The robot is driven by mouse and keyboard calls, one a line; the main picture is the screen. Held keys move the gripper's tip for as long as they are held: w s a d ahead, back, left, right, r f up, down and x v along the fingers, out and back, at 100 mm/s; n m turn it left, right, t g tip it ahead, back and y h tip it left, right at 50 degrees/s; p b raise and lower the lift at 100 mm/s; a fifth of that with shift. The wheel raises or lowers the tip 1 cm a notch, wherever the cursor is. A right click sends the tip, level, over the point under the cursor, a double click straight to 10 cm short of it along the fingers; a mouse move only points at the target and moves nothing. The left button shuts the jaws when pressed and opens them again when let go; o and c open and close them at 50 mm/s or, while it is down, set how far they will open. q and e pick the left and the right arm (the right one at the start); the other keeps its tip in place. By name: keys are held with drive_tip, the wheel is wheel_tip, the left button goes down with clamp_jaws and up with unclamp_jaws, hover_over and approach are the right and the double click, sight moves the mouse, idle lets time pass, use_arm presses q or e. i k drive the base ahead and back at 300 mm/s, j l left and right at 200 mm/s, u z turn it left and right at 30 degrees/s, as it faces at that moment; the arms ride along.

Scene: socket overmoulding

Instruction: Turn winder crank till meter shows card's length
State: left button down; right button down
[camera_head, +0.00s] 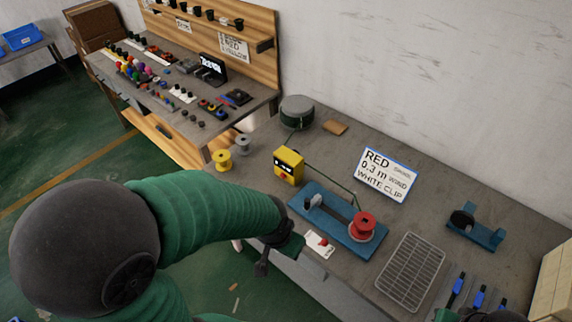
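The blue winder (320,212) sits on the grey bench with a red spool (362,225) at its right end. I cannot make out its crank clearly. The yellow meter (288,168) stands behind it; its small display is too small to read. A cable runs from the meter toward the spool.
A small white card with a red piece (320,244) lies before the winder. A wire rack (410,272), blue-handled tools (456,290) and a blue stand (476,230) are to the right. A cable drum (297,112) and yellow and grey spools (222,160) stand at left.

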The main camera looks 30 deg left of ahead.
sight(316, 200)
drive_tip(key=j+u, duration=0.35)
drive_tip(key=k+j+u, duration=0.1)
drive_tip(key=j+u, duration=0.2)
drive_tip(key=k, duration=0.7)
drive_tip(key=i+u, duration=0.65)
